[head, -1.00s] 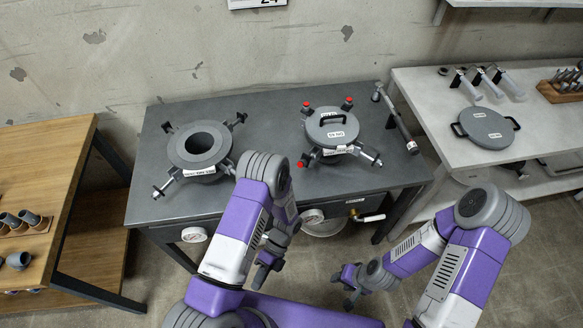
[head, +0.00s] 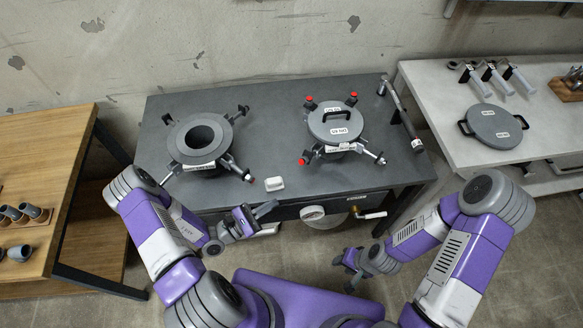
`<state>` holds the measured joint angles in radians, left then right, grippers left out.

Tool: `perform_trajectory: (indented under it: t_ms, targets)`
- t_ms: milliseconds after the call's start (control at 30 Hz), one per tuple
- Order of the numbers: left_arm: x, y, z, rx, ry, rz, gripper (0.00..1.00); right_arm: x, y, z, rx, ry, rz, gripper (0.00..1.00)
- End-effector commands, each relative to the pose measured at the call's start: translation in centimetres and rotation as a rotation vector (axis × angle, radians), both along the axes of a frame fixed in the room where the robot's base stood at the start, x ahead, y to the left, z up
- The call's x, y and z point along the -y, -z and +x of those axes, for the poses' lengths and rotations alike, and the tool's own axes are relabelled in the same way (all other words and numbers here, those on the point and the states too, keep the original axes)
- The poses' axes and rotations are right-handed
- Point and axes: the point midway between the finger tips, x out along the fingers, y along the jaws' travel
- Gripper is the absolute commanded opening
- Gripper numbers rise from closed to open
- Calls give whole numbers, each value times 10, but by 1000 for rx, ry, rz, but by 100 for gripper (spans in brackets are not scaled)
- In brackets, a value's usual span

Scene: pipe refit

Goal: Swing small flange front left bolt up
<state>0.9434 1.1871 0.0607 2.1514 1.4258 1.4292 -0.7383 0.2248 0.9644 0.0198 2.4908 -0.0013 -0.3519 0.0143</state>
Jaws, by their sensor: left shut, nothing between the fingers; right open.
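Two flanges stand on the dark grey bench. The right one, which looks smaller, carries a grey lid (head: 335,121) with a black handle. Its front left bolt (head: 304,160) has a red tip; its exact tilt is hard to tell. Two red-tipped bolts show at its back, and its front right bolt (head: 374,156) sticks outward. The left flange (head: 198,141) is an open ring with bolts splayed outward. My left gripper (head: 257,213) is shut and empty at the bench's front edge, apart from both flanges. My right gripper (head: 344,273) is open and empty in front of the bench.
A small white block (head: 274,184) lies near the bench's (head: 262,130) front edge. A grey tool (head: 402,115) lies at its right end. A side table at right holds a second lid (head: 494,126). A wooden table (head: 50,145) stands at left.

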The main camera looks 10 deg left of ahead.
Motion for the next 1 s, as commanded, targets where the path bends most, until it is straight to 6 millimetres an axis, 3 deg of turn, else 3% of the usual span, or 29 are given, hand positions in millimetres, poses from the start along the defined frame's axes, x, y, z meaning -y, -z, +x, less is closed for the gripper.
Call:
perform_trajectory:
  t_ms: [100, 233, 367, 733, 1000]
  targets:
    - [-29, 0, 11, -5, -141, -36, 0, 0, -1, 0, 0, 0, 0, 43]
    - [-33, -2, 18, -3, -178, -43, 0, 0, 0, 0, 0, 0, 0, 43]
    - [-22, -6, 32, -1, -173, -43, 0, 0, 1, 0, 0, 0, 0, 43]
    - [23, -23, 94, -2, -170, -41, 0, 0, 7, 0, 0, 0, 0, 43]
    - [38, -51, 104, -5, -173, -41, 0, 0, 5, 0, 0, 0, 0, 43]
